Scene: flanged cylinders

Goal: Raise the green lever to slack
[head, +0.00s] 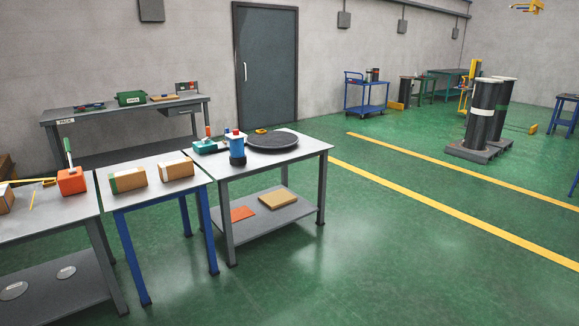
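An orange block-shaped unit (71,182) sits at the right end of the left-hand grey table. A lever with a green grip (67,146) and a pale shaft rises from its top, tilted slightly to the left. Markings on the unit are too small to read. Neither of my grippers is in view.
Cardboard boxes (128,180) lie on the blue-legged table beside the unit. A yellow bar (30,181) lies left of it.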

